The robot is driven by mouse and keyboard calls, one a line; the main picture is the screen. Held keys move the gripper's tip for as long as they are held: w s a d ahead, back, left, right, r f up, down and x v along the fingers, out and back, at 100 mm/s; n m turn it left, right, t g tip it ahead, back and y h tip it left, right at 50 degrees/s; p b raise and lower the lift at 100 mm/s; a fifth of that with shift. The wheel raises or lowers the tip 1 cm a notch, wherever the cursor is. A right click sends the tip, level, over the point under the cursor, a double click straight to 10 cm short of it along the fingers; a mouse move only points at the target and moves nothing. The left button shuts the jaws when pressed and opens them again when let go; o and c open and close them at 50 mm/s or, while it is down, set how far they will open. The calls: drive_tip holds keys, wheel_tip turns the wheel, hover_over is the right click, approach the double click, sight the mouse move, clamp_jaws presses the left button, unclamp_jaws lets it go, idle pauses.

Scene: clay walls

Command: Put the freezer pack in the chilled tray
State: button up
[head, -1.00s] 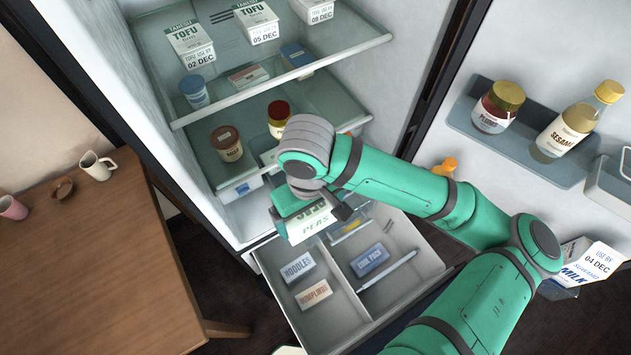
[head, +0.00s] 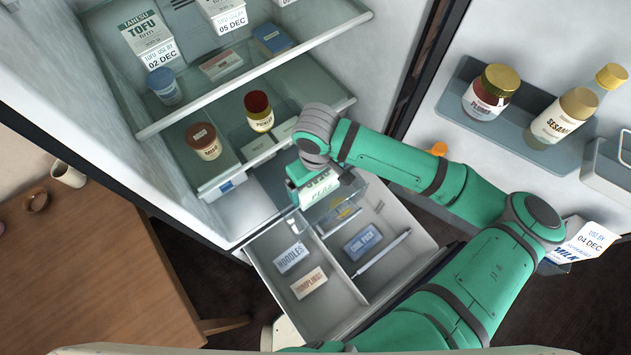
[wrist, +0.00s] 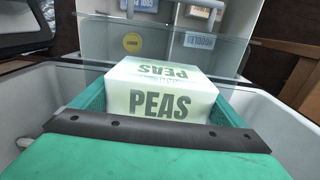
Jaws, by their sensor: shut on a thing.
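My gripper (head: 318,186) is shut on a white box marked PEAS (head: 320,192), with green lettering. In the wrist view the PEAS box (wrist: 160,92) sits between the green fingers, label facing the camera. It is held at the back of the pulled-out drawer, behind a clear tray front (head: 350,203) with a yellow sticker. In the wrist view this clear front (wrist: 225,55) stands just beyond the box, and pale walls flank the gripper. Whether the box touches the tray floor is hidden.
The open drawer (head: 352,310) has two compartments. The left holds noodles (head: 292,257) and dumplings (head: 309,282) packs; the right holds a blue-labelled pack (head: 362,243) and a white rod (head: 382,252). Glass shelves with jars (head: 203,141) are above. Door shelves (head: 540,150) stand right.

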sight(316, 184)
drive_tip(key=shift+w+f, duration=0.1)
drive_tip(key=shift+f, duration=0.4)
drive_tip(key=shift+s+a+f, duration=0.2)
drive_tip(key=shift+d+f, duration=0.15)
drive_tip(key=shift+f, duration=0.45)
drive_tip(key=o, duration=1)
drive_tip(key=shift+r, duration=4.4)
drive_tip(key=shift+w, duration=0.1)
